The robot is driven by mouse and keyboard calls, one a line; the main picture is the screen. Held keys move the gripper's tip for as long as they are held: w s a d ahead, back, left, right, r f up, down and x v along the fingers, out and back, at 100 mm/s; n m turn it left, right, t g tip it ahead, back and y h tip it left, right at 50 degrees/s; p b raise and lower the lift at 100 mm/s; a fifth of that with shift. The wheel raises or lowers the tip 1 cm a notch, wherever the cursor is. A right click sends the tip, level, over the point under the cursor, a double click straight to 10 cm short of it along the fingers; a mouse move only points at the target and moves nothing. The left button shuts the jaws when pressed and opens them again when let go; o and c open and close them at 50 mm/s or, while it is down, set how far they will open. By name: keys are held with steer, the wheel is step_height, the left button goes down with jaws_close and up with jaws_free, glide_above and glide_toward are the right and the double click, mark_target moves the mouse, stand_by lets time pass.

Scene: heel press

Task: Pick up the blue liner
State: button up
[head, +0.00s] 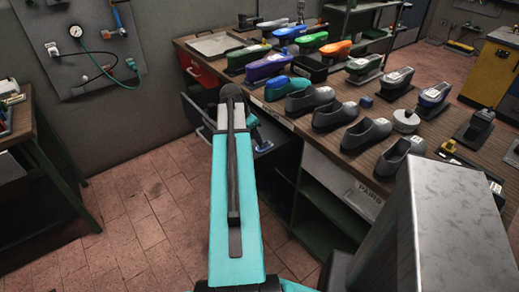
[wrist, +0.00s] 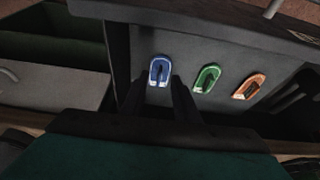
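The blue liner (wrist: 158,72) is a small U-shaped piece with a pale rim, lying on the dark floor of an open drawer (wrist: 222,48) in the wrist view. My gripper (wrist: 159,84) shows as two dark fingers, spread apart, one on each side of the liner's lower end. Nothing is held between them. I cannot tell how far above the liner the fingertips are. In the head view my own arm hides the fingers and most of the drawer's inside.
A green liner (wrist: 206,78) and an orange liner (wrist: 249,87) lie in a row to the right of the blue one. The drawer's walls stand close around. In the head view the bench top (head: 300,118) beside the drawer carries several shoes and coloured forms.

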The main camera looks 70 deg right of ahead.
mark_target(258, 149)
steer(key=shift+p+x, duration=0.9)
steer(key=shift+x, duration=1.7)
steer(key=shift+w, duration=0.1)
jaws_close()
